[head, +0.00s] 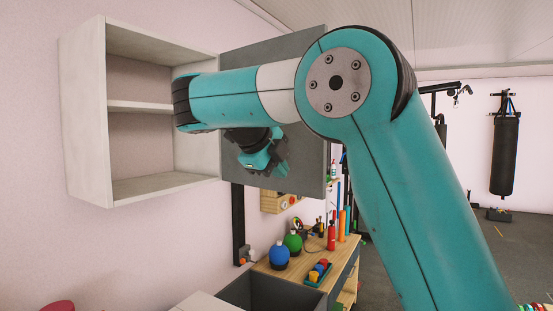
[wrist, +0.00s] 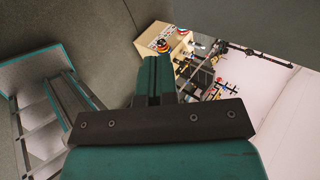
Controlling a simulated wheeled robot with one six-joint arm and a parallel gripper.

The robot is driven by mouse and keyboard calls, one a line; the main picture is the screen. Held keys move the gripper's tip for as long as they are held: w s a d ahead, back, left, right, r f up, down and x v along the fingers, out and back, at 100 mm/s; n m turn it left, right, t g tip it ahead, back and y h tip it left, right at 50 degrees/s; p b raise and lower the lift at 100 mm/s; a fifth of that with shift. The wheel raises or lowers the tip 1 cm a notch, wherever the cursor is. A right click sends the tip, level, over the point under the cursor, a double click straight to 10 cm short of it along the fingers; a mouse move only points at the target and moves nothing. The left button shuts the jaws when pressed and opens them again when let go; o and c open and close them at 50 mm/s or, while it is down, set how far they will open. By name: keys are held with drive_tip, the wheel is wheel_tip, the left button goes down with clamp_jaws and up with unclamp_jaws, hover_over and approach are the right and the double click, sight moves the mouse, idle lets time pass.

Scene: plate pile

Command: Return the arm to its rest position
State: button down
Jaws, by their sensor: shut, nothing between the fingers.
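My teal arm reaches up from the lower right of the head view and bends left in front of a wall cabinet (head: 88,115). My gripper (head: 283,168) hangs below the forearm in front of the cabinet's grey door panel (head: 310,160), and the forearm's left end overlaps the cabinet's opening. In the wrist view the fingers of my gripper (wrist: 154,62) are together with nothing between them. The cabinet stands open, with a middle shelf, and its visible compartments look empty. No plates show in either view.
A punching bag (head: 505,155) hangs at right, beyond open floor.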

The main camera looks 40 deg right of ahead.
drive_tip(key=shift+a+r, duration=0.2)
drive_tip(key=shift+a, duration=0.05)
drive_tip(key=s+a+f+n+t+y, duration=0.1)
drive_tip(key=s+a+f+n+y, duration=0.3)
drive_tip(key=n, duration=0.7)
drive_tip(key=a+f+n+t+y, duration=0.1)
drive_tip(key=a+f+n+y, duration=0.1)
drive_tip(key=a+f+n, duration=0.65)
drive_tip(key=s+a+f+n+g+y, duration=0.2)
drive_tip(key=s+a+n, duration=0.3)
drive_tip(key=s+n, duration=0.5)
drive_tip(key=s+a+f+n+g+y, duration=0.2)
drive_tip(key=s+a+n+y, duration=0.3)
drive_tip(key=s+n, duration=0.5)
drive_tip(key=shift+s+a+f+n, duration=0.25)
drive_tip(key=shift+s+f+n, duration=0.1)
drive_tip(key=shift+s+f, duration=0.5)
